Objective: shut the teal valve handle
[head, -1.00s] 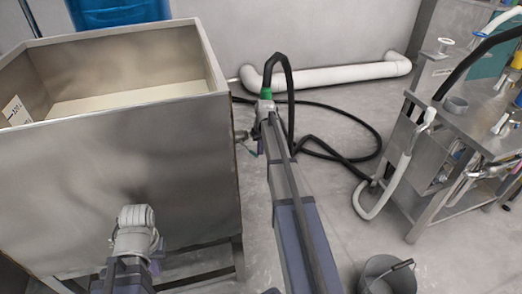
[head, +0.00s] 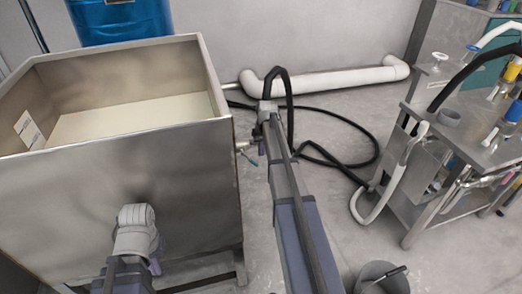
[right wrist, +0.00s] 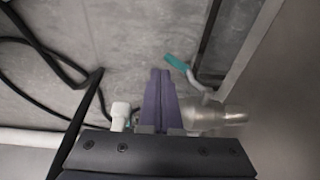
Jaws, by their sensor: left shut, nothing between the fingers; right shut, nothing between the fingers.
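The teal valve handle (head: 253,162) sits low on the right side of the metal hopper (head: 120,180), on a small outlet pipe (head: 242,146). Depth there is unclear. My left gripper (head: 155,266) is in front of the hopper, its fingers mostly hidden behind its wrist.
A black hose (head: 345,120) loops on the floor behind my right arm. A white pipe (head: 330,78) runs along the wall. A metal cart (head: 415,205) with bottles stands at right, and a grey bucket (head: 385,280) is at bottom right. A blue barrel (head: 120,22) stands behind the hopper.

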